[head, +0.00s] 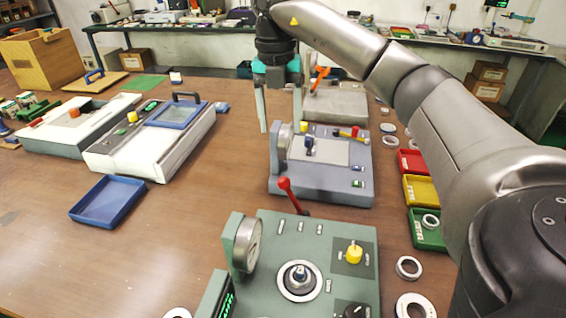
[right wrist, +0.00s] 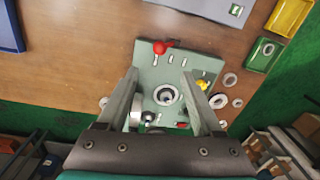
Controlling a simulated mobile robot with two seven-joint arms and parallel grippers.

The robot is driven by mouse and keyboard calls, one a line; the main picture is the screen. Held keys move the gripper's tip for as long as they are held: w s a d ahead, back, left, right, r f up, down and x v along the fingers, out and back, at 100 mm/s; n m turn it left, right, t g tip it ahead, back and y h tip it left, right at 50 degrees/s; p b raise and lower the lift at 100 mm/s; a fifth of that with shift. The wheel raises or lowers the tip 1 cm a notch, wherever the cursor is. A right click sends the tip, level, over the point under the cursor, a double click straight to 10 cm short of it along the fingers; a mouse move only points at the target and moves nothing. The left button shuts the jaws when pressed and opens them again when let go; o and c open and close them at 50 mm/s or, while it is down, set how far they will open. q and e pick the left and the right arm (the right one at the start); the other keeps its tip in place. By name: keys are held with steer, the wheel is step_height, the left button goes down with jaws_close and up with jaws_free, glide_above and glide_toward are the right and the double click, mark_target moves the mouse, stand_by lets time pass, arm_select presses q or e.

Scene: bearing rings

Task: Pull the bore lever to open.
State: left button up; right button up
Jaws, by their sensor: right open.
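The green bore station (head: 320,235) stands at the front of the table. Its red-knobbed lever (head: 285,184) rises from the back edge and leans to the left. In the right wrist view the lever's red knob (right wrist: 160,47) is at the top of the green plate, beyond the fingertips. A bearing ring (head: 299,281) sits around the centre post of the station. My right gripper (head: 280,120) is open and empty, pointing down, above and behind the lever and apart from it. In the right wrist view its two fingers (right wrist: 160,78) frame the station. My left gripper is not seen.
A grey station (head: 322,190) stands just behind the green one. Red (head: 412,163), yellow (head: 421,190) and green (head: 428,238) trays and loose rings (head: 408,267) lie on the right. A blue tray (head: 108,202) lies left. The table between is clear.

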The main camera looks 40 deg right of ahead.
steer(key=b, duration=0.3)
glide_toward(284, 179)
steer(key=shift+f, duration=0.1)
steer(key=f, duration=0.4)
steer(key=f+b, duration=0.1)
steer(key=f, duration=0.3)
steer(key=shift+s+d+f, duration=0.1)
steer(key=shift+d+f, duration=0.1)
steer(key=shift+f, duration=0.55)
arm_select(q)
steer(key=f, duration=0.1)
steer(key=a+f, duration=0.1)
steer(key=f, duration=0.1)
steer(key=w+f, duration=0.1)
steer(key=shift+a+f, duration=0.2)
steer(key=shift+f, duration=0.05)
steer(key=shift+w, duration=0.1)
arm_select(e)
jaws_close()
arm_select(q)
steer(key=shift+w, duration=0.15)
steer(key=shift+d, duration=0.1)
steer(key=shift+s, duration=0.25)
